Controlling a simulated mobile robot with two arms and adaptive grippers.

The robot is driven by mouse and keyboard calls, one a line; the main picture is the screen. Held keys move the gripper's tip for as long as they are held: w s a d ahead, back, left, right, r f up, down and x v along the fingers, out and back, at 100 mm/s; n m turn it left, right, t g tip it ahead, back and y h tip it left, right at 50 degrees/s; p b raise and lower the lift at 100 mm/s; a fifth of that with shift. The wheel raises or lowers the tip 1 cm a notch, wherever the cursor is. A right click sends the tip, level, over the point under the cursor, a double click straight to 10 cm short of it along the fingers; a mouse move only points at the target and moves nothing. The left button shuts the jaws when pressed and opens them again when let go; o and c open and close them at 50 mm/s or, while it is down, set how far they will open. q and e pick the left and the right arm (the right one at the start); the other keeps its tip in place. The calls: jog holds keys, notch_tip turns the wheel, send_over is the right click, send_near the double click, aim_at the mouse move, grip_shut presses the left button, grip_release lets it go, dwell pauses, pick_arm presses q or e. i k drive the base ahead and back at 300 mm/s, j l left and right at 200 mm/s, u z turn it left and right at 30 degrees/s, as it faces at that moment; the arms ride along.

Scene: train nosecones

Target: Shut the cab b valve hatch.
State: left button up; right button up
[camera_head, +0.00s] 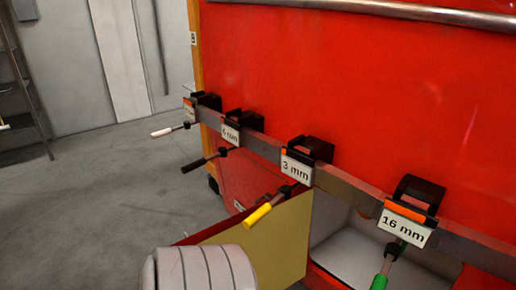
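A hatch (282,245) stands open on the red nosecone (370,110), swung outward to the left of its opening. Its inner face is yellow and its edge is red. I take it as the valve hatch, but no readable label confirms that. The opening (350,250) shows a pale grey interior at the lower right. A white ribbed rounded part, apparently of my arm, covers the hatch's lower left part. I cannot tell whether it touches the hatch. Neither gripper's fingers show.
A grey rail (345,186) crosses the nosecone above the opening, with black holders carrying tools. Labels include 3 mm (296,168) and 16 mm (403,224). A yellow-handled tool (258,215) and a green-handled tool (379,282) hang near the hatch. Grey floor (100,200) is clear at left.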

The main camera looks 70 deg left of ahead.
aim_at(276, 247)
jog(key=k+j, duration=0.15)
jog(key=j, duration=0.25)
jog(key=k+j+z, duration=0.15)
jog(key=j, duration=0.25)
jog(key=k+j, duration=0.1)
jog(key=j, duration=0.3)
jog(key=k+j+z, duration=0.1)
jog(key=j, duration=0.3)
jog(key=k+j+z, duration=0.1)
jog(key=j, duration=0.3)
jog(key=k+j, duration=0.1)
jog(key=j, duration=0.2)
jog(key=k+j+z, duration=0.1)
jog(key=j, duration=0.2)
jog(key=k+j, duration=0.15)
jog(key=j, duration=0.2)
